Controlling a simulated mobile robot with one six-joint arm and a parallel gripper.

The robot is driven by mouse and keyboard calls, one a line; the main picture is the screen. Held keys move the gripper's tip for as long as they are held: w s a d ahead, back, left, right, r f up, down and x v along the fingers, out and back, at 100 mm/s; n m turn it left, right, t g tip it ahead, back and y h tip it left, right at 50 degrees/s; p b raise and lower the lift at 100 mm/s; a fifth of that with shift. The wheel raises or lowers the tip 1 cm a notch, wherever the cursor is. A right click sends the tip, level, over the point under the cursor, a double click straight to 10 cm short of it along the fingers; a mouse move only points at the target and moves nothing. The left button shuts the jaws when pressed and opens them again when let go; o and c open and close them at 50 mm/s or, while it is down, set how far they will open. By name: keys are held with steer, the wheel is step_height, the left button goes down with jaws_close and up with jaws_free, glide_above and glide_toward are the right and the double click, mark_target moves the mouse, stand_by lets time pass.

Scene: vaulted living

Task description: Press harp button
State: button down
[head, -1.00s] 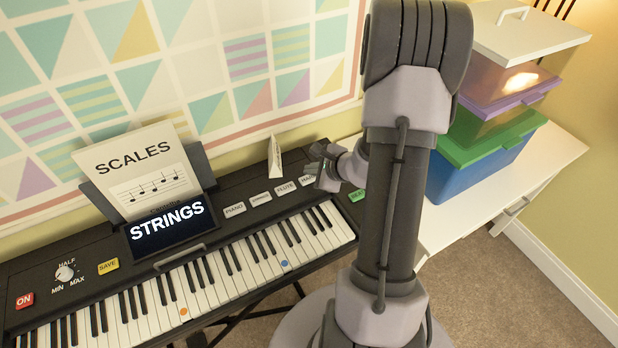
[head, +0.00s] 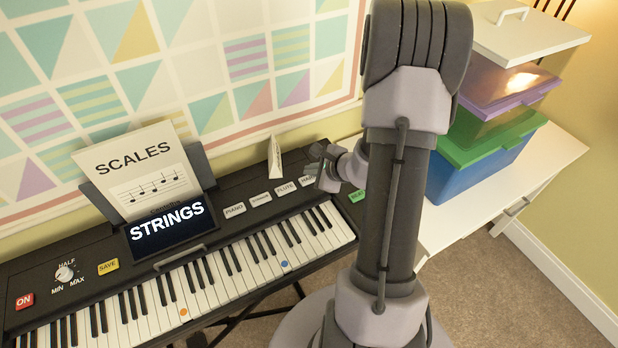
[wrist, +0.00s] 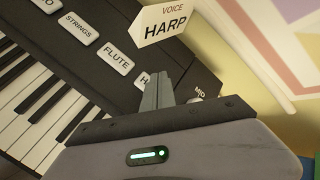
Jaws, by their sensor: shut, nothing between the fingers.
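The harp button (head: 308,181) is a pale key at the right end of a row of voice buttons on the black keyboard. My gripper partly covers its label. In the wrist view only the start of its label shows on the button (wrist: 145,79), beside my fingers. My gripper (head: 322,168) is shut and empty, close over the harp button's right side; I cannot tell whether it touches. Its closed fingers also show in the wrist view (wrist: 158,88). The keyboard screen (head: 170,231) reads STRINGS. A folded card (wrist: 167,24) reading VOICE HARP stands behind the buttons.
The piano (head: 235,210), strings (head: 261,198) and flute (head: 286,188) buttons lie to the left. A green button (head: 357,196) lies to the right. A SCALES booklet (head: 138,172) stands behind the screen. Stacked bins (head: 490,150) stand on a white table at right.

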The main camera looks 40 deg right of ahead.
mark_target(312, 180)
steer(key=shift+f, duration=0.2)
stand_by(0.4)
steer(key=shift+f+b, duration=0.25)
steer(key=shift+b, duration=0.45)
steer(key=shift+f+b, duration=0.35)
steer(key=shift+b, duration=0.15)
steer(key=shift+r, duration=0.1)
stand_by(0.4)
steer(key=shift+r+p, duration=0.45)
steer(key=shift+r, duration=0.25)
step_height(312, 180, up, 5)
steer(key=p, duration=0.3)
stand_by(0.6)
